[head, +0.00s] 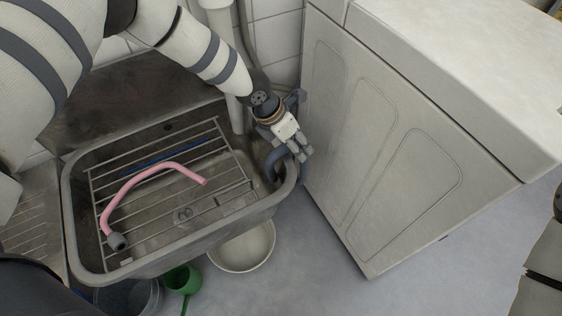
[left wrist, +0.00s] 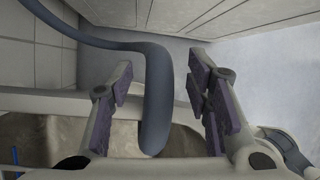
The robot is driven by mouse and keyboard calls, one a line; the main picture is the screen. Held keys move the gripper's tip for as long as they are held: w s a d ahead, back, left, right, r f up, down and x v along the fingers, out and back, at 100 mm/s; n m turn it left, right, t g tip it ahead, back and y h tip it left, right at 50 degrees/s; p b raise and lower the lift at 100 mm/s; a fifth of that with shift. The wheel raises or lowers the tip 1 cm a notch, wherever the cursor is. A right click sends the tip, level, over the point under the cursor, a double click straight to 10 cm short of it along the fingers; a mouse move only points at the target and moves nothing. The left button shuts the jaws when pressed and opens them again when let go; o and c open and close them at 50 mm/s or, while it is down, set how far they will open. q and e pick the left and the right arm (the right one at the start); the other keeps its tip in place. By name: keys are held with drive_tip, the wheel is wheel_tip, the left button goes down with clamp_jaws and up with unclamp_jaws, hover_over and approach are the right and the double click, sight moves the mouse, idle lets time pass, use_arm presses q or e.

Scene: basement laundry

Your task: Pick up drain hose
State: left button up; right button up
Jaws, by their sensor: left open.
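A grey-blue drain hose (head: 273,160) bends over the right rim of the sink, its hooked end hanging down inside. In the left wrist view the hose (left wrist: 156,105) comes in from the upper left and curves down between my fingers. My left gripper (head: 297,150) is open above the sink's right corner. In the left wrist view its two dark-padded fingers (left wrist: 160,78) stand on either side of the hose, with a visible gap on each side. The gripper hides part of the hose in the head view. My right gripper is not in view.
The grey sink (head: 170,262) has a wire rack (head: 222,139) across it, with a pink hose (head: 152,172) on top. A white appliance (head: 400,150) stands close to the right of my gripper. A pale basin (head: 243,248) and a green scoop (head: 182,280) are below the sink.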

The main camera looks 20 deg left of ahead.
use_arm(q)
drive_tip(key=shift+d+f, duration=0.15)
drive_tip(key=shift+f, duration=0.35)
drive_tip(key=shift+r, duration=0.1)
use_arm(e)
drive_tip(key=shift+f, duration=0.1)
use_arm(q)
clamp_jaws()
